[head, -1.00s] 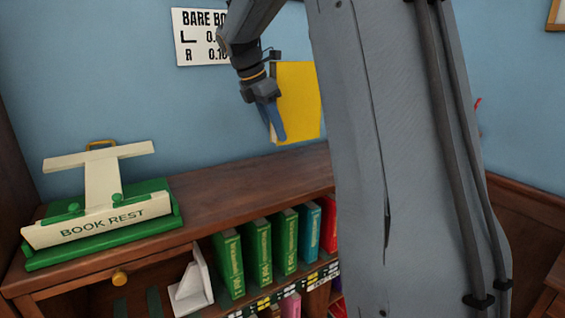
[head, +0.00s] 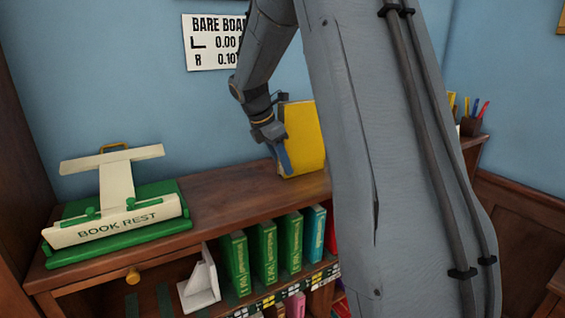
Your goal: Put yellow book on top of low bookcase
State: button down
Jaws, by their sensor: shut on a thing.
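The yellow book (head: 306,138) is upright, slightly tilted, at the top of the low bookcase (head: 232,195). Its lower edge is at or just above the wooden top; I cannot tell whether it touches. My gripper (head: 285,158) is shut on the book at its left edge, with a blue finger showing there. The book's right side is partly hidden behind my arm.
A green and cream book rest (head: 118,215) stands on the left of the top. Green books (head: 265,252), a teal book (head: 313,235) and a white bookend (head: 200,284) are on the shelf below. A pen cup (head: 470,126) stands at the far right. The top between book rest and book is clear.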

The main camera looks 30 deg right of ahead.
jog(key=c, duration=1.3)
grip_release()
jog(key=shift+c, duration=0.2)
jog(key=b+v, duration=0.4)
jog(key=v, duration=0.8)
jog(key=shift+r, duration=0.1)
